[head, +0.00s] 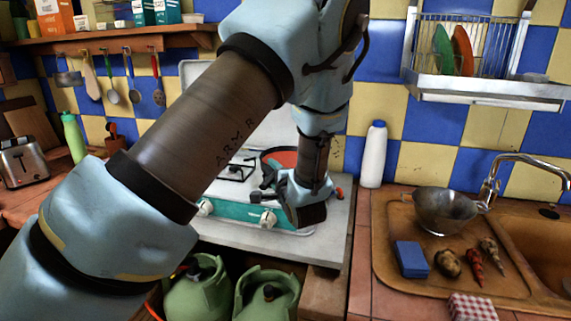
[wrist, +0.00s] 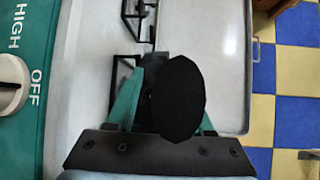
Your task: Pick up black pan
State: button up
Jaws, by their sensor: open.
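The black pan (head: 283,157) shows in part on the stove in the head view, with a dark rim and a reddish inside. My arm and gripper hide much of it. My gripper (head: 262,186) is low over the stove, beside the pan's near side. In the wrist view my gripper (wrist: 165,108) has its teal fingers apart. A black rounded shape (wrist: 180,97), which looks like the pan's handle end, stands between them and hides part of the right finger. I cannot tell whether it touches either finger.
The teal-fronted stove (head: 236,214) has knobs and a raised pale lid behind. A white bottle (head: 373,155) stands to its right, near the sink counter with a metal colander (head: 445,212). Green gas cylinders (head: 268,293) stand below. Utensils hang at the back left.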

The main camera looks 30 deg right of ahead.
jog(key=shift+w, duration=0.4)
jog(key=shift+f, duration=0.1)
grip_shut()
dwell(1.1)
